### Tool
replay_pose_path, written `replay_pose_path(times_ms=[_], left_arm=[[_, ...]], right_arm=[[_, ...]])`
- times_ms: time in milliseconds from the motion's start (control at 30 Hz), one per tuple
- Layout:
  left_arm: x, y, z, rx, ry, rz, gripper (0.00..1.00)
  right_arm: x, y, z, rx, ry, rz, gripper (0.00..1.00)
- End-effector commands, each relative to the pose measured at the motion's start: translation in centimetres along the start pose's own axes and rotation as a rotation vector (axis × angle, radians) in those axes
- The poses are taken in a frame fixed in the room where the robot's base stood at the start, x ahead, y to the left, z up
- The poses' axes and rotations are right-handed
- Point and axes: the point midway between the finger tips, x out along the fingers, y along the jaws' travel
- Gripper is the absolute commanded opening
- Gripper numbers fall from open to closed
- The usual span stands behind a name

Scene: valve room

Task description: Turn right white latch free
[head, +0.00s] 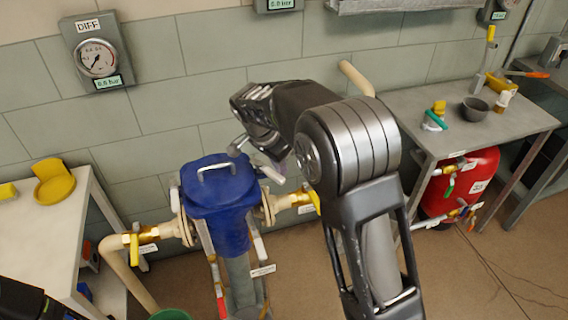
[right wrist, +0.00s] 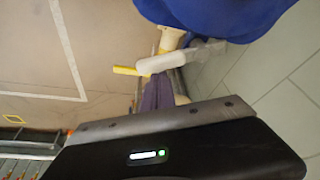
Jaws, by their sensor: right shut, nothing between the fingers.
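The blue filter housing (head: 220,195) stands upright in the head view, with a metal handle on its lid. The right white latch (head: 271,174) sticks out at the right side of the lid. It also shows in the right wrist view as a white lever (right wrist: 165,63) beside the blue housing. My right gripper (head: 266,160) is at the latch, shut and empty; my forearm and wrist hide part of it. In the right wrist view its fingers (right wrist: 158,92) lie close to the lever; I cannot tell whether they touch it.
Pipes with yellow-handled valves (head: 135,240) join the housing on both sides. A white table (head: 40,225) stands at left and a grey bench (head: 460,130) at right, above a red tank (head: 465,185). A green bucket (head: 170,315) is at the bottom. Floor is open at lower right.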

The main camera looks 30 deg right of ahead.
Motion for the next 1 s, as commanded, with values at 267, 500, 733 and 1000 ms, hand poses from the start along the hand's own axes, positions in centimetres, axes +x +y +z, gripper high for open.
replay_pose_path(times_ms=[267,500,733,1000], left_arm=[[0.3,-0.1,0.0,0.000,0.000,0.000,0.00],[0.5,-0.2,0.0,0.000,0.001,0.000,0.00],[0.6,-0.2,0.0,0.000,0.001,0.000,0.00],[0.6,-0.2,0.0,0.000,0.001,0.000,0.00]], right_arm=[[-0.5,0.1,1.6,0.231,0.000,0.081,0.00],[-0.9,0.1,2.6,0.225,-0.001,0.078,0.00],[-1.1,0.1,3.0,0.223,-0.001,0.078,0.00],[-1.1,0.0,3.2,0.221,-0.003,0.077,0.00]])
